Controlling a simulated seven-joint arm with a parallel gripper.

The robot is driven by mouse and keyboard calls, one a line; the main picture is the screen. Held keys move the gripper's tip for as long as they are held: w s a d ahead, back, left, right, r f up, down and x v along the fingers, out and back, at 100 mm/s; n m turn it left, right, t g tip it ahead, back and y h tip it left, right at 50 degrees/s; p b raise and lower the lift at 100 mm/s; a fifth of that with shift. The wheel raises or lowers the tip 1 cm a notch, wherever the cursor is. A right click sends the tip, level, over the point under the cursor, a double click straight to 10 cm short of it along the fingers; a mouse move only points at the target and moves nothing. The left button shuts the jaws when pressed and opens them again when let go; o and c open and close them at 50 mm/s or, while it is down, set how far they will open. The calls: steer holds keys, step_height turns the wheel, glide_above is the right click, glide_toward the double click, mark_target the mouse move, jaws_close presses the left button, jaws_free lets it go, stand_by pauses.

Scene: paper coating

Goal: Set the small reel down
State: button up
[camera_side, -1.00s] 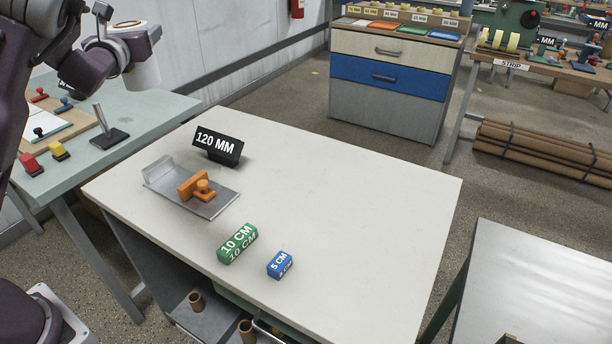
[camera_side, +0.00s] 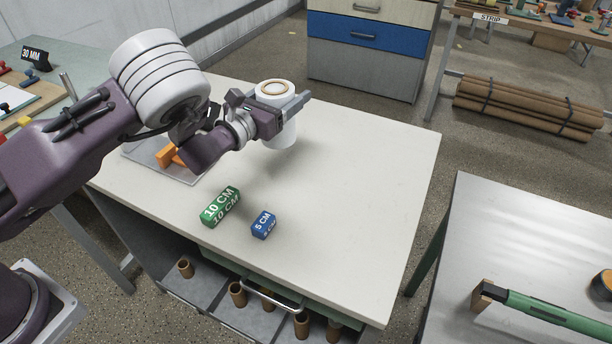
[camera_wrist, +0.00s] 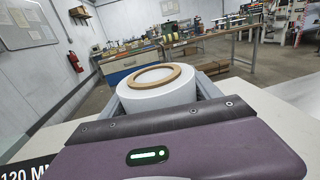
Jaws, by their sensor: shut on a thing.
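The small reel (camera_side: 279,132) is a white roll with a brown core ring on top. It is upright between the fingers of my gripper (camera_side: 288,108), over the back part of the white table (camera_side: 340,190). In the side view I cannot tell for sure whether its underside touches the tabletop; a soft shadow lies beside it. In the wrist view the reel (camera_wrist: 157,92) fills the middle, with a grey finger on each side. My gripper is shut on it.
A green 10 CM block (camera_side: 220,207) and a blue 5 CM block (camera_side: 264,225) stand near the table's front. A grey tray (camera_side: 140,148) with an orange-handled part (camera_side: 172,157) lies left, partly behind my arm. The table's right side is clear.

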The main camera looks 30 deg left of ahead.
mark_target(285, 125)
step_height(285, 125, down, 8)
steer(key=shift+f, duration=0.15)
steer(key=shift+f, duration=0.1)
steer(key=o, duration=1.7)
steer(key=shift+f, duration=0.1)
steer(key=shift+o, duration=0.2)
steer(key=shift+a, duration=0.1)
steer(key=s+a, duration=0.1)
steer(key=s, duration=1.1)
steer(key=shift+a, duration=0.25)
